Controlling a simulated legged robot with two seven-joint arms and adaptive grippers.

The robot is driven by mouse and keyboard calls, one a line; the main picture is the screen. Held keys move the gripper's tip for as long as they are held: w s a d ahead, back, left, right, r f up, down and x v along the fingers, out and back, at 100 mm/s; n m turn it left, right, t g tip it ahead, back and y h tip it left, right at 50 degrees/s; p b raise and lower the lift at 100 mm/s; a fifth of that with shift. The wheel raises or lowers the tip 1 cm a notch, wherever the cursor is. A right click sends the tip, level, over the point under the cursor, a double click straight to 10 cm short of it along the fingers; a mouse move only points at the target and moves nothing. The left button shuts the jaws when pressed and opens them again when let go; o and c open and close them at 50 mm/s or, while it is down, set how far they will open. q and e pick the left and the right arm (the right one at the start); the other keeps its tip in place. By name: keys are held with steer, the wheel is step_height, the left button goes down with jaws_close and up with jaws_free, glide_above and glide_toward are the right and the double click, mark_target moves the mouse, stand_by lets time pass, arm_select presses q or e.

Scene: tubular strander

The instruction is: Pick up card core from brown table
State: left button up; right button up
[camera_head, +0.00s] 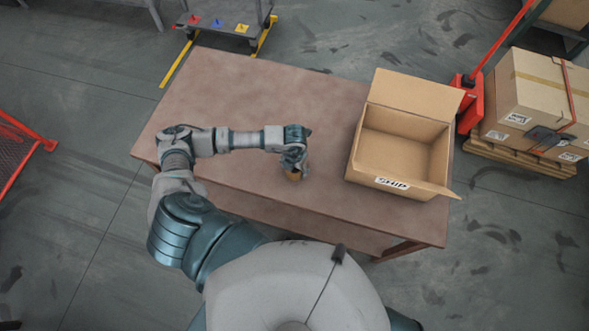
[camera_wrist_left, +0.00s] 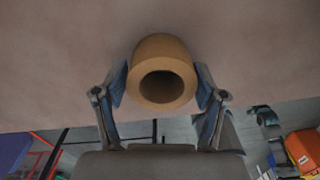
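The card core (camera_wrist_left: 160,50) is a short brown cardboard tube with its open end towards my left wrist camera. In the head view the card core (camera_head: 293,176) shows only in part, under my left gripper, near the front edge of the brown table (camera_head: 240,105). My left gripper (camera_wrist_left: 161,85) has one finger pad on each side of the core, very close to its wall. I cannot tell whether both pads press on it, or whether the core rests on the table. My left gripper (camera_head: 293,165) points down in the head view. My right gripper is not in view.
An open cardboard box (camera_head: 400,140) stands on the table to the right of the core, with flaps spread. The table between them is clear. A grey cart (camera_head: 225,18) stands behind the table. A loaded pallet (camera_head: 525,155) and a red pallet jack (camera_head: 470,103) are at the right.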

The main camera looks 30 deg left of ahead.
arm_select(q)
steer(key=shift+d, duration=0.1)
steer(key=c, duration=0.5)
steer(key=shift+d, duration=0.15)
steer(key=shift+r, duration=0.1)
